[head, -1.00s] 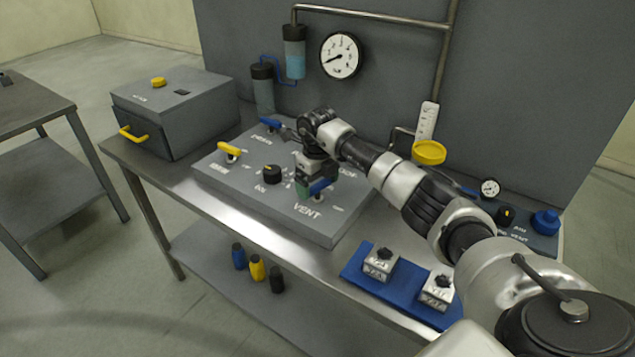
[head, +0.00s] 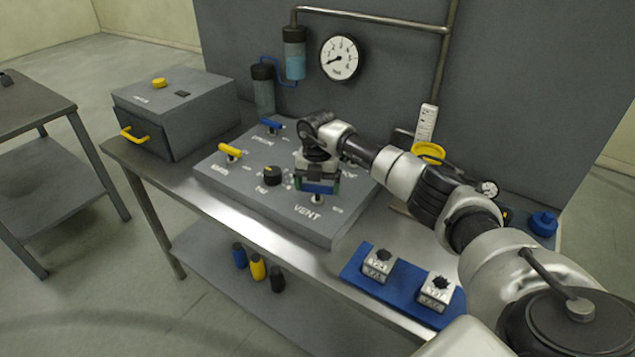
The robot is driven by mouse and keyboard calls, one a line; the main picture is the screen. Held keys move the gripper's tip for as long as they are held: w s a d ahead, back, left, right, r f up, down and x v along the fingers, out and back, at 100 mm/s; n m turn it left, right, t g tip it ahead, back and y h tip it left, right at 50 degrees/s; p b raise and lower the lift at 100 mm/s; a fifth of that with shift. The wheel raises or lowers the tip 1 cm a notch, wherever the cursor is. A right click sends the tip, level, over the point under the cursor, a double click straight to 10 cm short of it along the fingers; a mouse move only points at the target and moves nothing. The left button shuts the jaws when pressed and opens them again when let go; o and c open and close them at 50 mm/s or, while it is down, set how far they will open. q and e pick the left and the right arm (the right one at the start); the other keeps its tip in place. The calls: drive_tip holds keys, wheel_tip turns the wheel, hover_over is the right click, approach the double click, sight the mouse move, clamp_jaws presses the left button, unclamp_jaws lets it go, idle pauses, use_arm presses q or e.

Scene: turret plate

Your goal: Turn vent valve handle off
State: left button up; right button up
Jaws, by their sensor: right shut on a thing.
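The vent valve handle (head: 317,189) is the blue lever above the "VENT" label on the grey turret plate (head: 262,207). Only part of it shows between my fingertips; my gripper covers the rest. My right gripper (head: 318,181) points down over it and is shut on it, with greenish fingertips at either side. The handle's stem shows just below it. The handle lies roughly left to right in the picture. My left gripper is not in view.
The plate also carries a yellow handle (head: 230,150), another blue handle (head: 271,124) and a black knob (head: 272,175). A grey box (head: 185,105) stands at the left. A blue tray (head: 402,295) with two small blocks lies at the front right. A dial gauge (head: 340,57) hangs behind.

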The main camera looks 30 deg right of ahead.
sight(318, 186)
drive_tip(key=shift+r+m+p, duration=0.1)
drive_tip(key=shift+m+p, duration=0.45)
drive_tip(key=shift+m, duration=1.65)
drive_tip(key=shift+d, duration=0.1)
drive_tip(key=o, duration=0.6)
wheel_tip(318, 186, up, 11)
drive_tip(key=b, duration=0.2)
drive_tip(key=shift+b, duration=0.35)
